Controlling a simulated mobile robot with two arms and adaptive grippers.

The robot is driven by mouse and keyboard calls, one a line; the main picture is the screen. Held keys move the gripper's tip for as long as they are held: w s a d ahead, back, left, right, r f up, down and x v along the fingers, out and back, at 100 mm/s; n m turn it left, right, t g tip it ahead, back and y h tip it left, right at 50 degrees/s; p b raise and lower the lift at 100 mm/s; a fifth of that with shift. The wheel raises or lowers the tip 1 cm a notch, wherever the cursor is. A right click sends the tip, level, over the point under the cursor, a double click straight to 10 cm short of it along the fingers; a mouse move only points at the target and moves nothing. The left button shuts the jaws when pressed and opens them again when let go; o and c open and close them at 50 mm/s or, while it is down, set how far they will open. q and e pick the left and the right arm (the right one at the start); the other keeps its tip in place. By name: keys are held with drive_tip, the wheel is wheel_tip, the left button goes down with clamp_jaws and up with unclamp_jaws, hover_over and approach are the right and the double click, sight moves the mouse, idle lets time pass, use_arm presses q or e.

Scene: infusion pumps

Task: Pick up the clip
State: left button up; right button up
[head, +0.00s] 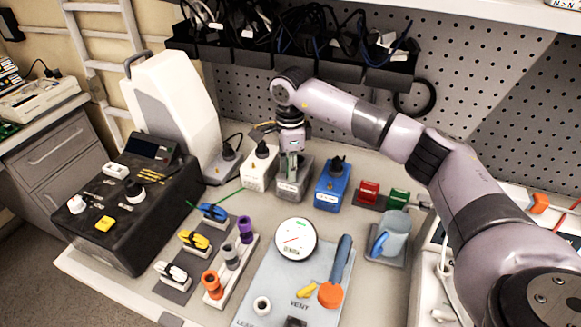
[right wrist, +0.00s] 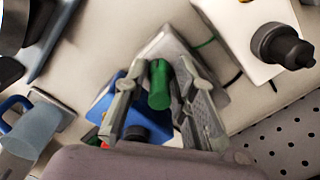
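Three clips stand on a dark strip at the front left in the head view: a blue clip (head: 212,212), a yellow clip (head: 194,240) and a white clip (head: 172,273). My right gripper (head: 290,153) points down over a grey box (head: 294,184), well apart from these clips. In the right wrist view its fingers (right wrist: 158,85) are spread on either side of a green upright piece (right wrist: 159,84), with gaps visible beside it. I cannot tell whether the fingers touch it. My left gripper is not in view.
A white box (head: 259,171) and a blue box (head: 332,187) flank the grey box closely. A round gauge (head: 296,239) sits on a light panel in front. A pegboard and black bins (head: 330,66) stand behind. A blue-grey cup (head: 393,232) is at the right.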

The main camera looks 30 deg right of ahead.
clamp_jaws()
drive_tip(key=shift+r, duration=0.1)
